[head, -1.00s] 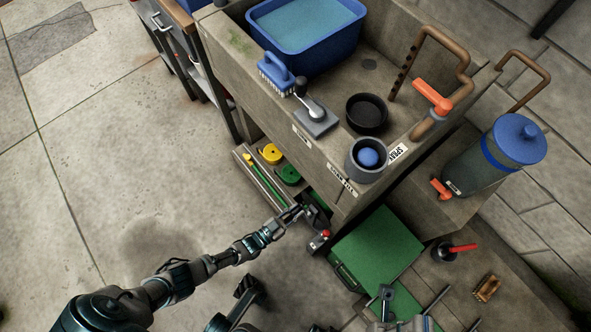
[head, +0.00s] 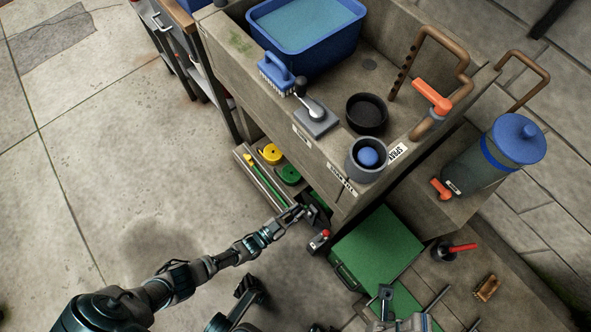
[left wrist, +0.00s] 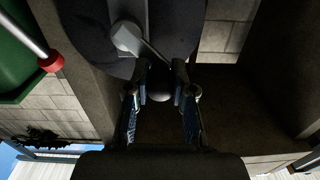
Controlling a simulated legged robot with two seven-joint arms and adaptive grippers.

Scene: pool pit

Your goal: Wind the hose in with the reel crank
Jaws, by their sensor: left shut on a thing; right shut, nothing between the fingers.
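The dark round reel (left wrist: 185,22) fills the top of the left wrist view, with a pale grey crank arm (left wrist: 128,38) on its face. My left gripper (head: 300,211) reaches under the sink's front edge. In the left wrist view its fingers (left wrist: 160,82) are shut on the small dark crank knob (left wrist: 160,93). In the head view, the sink and gripper mostly hide the reel. I cannot make out the hose clearly. My right gripper (head: 410,323) shows only partly at the bottom edge, shut and apart from the reel.
A shelf tray (head: 262,186) with yellow and green coils lies left of my left gripper. A red-topped grey fitting (head: 321,238) and a green box (head: 378,250) are close on its right. The concrete sink (head: 262,97) overhangs. The left floor (head: 130,150) is clear.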

